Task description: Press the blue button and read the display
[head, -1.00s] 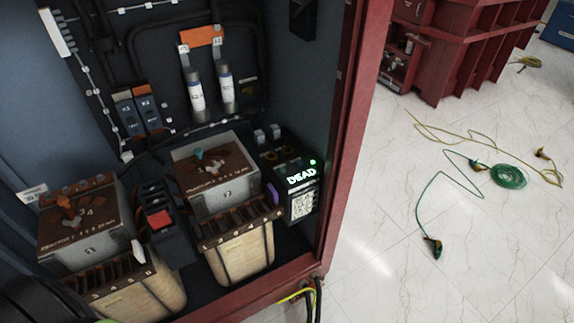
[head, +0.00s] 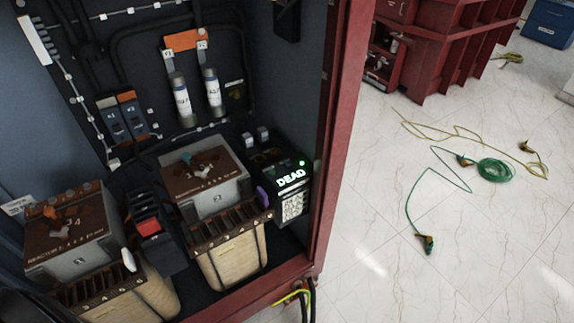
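A black device stands at the right of the cabinet floor. Its display (head: 291,178) is lit and reads "DEAD" in bright white-green letters. A green light (head: 302,163) glows just above the display. A white label with small print (head: 292,206) is below it, too small to read. A purple-blue part (head: 263,197) shows at the device's left edge; I cannot tell whether it is a button. No clearly blue button is visible on the device.
Two numbered reactor units (head: 75,232) (head: 205,180) stand in the cabinet, with a red-faced switch (head: 148,227) between them. The red door frame (head: 335,130) borders the cabinet's right side. Cables (head: 495,170) lie on the pale floor, otherwise largely clear.

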